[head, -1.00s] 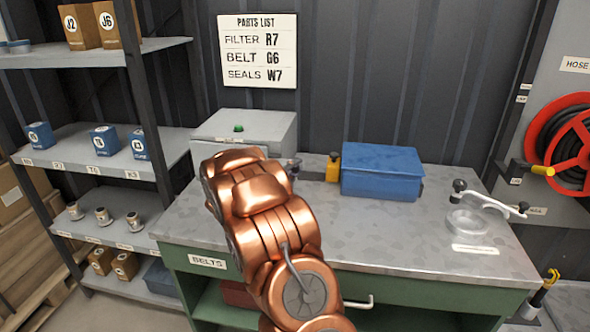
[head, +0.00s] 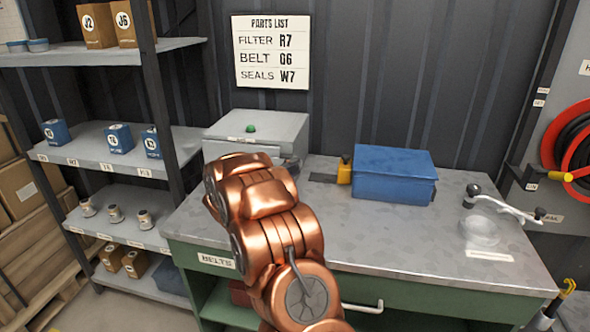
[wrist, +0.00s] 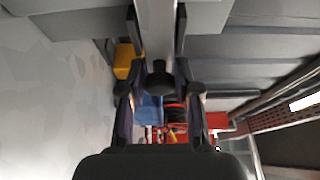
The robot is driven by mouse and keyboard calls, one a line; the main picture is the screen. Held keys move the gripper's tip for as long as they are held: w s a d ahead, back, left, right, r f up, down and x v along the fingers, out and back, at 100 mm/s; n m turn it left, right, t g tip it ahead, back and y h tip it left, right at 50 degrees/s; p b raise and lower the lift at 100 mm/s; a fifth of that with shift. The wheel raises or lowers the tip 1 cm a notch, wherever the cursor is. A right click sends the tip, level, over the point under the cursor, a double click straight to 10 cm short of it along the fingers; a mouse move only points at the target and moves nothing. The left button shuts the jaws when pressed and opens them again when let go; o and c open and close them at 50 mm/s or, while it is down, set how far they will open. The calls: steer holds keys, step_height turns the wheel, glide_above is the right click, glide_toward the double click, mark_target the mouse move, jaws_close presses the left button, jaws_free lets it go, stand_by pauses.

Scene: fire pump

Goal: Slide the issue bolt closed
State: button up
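My gripper (wrist: 158,60) is open in the wrist view, its two dark fingers on either side of a pale grey bar (wrist: 154,28) with a round black knob (wrist: 158,77). The bar and knob look like the issue bolt and its handle, but I cannot be sure. I cannot tell whether the fingers touch the bar. In the head view my copper arm hides most of the gripper beside the grey box (head: 262,129) with a green button (head: 250,128) on top. The bolt is not clearly visible there.
On the grey bench top (head: 340,229) stand a yellow item (head: 345,171) and a blue box (head: 394,174). A clear dish (head: 481,231) and a pale lever (head: 506,208) are at the right. Shelves (head: 105,145) stand left, a red hose reel (head: 575,150) right.

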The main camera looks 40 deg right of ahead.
steer(key=o, duration=0.4)
steer(key=v, duration=1.2)
steer(key=shift+a, duration=0.1)
stand_by(0.5)
